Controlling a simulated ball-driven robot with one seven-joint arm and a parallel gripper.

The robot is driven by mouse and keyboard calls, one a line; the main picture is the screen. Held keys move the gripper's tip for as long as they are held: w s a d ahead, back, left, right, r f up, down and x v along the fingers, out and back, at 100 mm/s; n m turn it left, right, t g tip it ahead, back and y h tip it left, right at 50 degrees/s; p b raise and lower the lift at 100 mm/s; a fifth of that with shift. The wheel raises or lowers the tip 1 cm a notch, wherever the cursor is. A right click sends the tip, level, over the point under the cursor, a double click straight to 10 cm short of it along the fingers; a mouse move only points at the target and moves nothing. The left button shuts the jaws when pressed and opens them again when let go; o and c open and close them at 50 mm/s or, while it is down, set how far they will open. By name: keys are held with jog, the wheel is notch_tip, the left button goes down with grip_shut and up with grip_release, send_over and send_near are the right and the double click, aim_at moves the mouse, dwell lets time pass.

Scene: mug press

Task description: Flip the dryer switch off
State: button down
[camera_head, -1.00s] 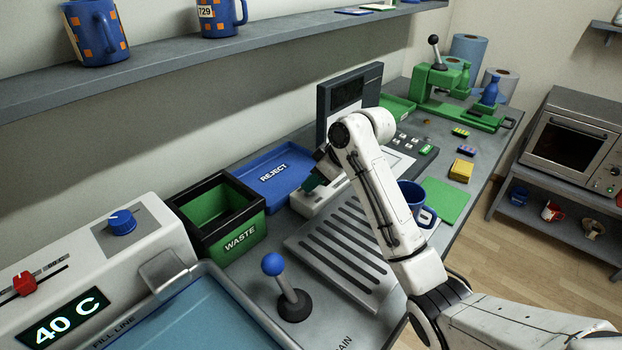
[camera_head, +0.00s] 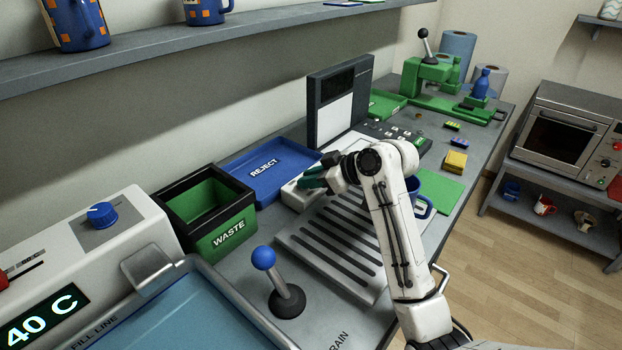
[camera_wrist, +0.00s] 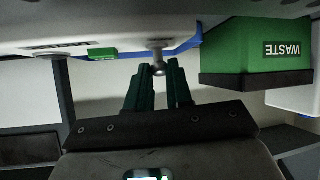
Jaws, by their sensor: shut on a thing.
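The dryer switch (camera_wrist: 158,58) is a small metal toggle with a round tip on a pale housing. In the wrist view, which looks upside down, it sits between the green fingertips of my gripper (camera_wrist: 158,74). My gripper is shut on it. In the head view my gripper (camera_head: 313,178) is at the white dryer housing (camera_head: 293,197), at the back edge of the slotted grey rack (camera_head: 330,245). The switch itself is hidden there by the fingers. A small green block (camera_wrist: 103,54) is on the housing beside the switch.
The blue REJECT tray (camera_head: 262,168) and the green-and-black WASTE bin (camera_head: 222,232) stand to the left. A dark upright panel (camera_head: 322,100) stands behind. A blue mug (camera_head: 432,188) is right of my arm. A blue-knobbed lever (camera_head: 264,258) stands in front.

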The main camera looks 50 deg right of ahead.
jog(key=c, duration=1)
grip_release()
jog(key=shift+r, duration=0.5)
notch_tip(320, 180, up, 3)
jog(key=shift+s+f, duration=0.15)
jog(key=s+a+r, duration=0.1)
jog(key=s+r, duration=0.2)
jog(key=s, duration=0.1)
jog(key=s+a+r, duration=0.1)
jog(key=s+r, duration=0.2)
jog(key=s, duration=0.1)
jog(key=s+a+r, duration=0.2)
jog(key=s+r, duration=0.1)
jog(key=s, duration=0.2)
jog(key=shift+s+r+p, duration=0.1)
jog(key=shift+r+p, duration=0.05)
jog(key=shift+p, duration=0.2)
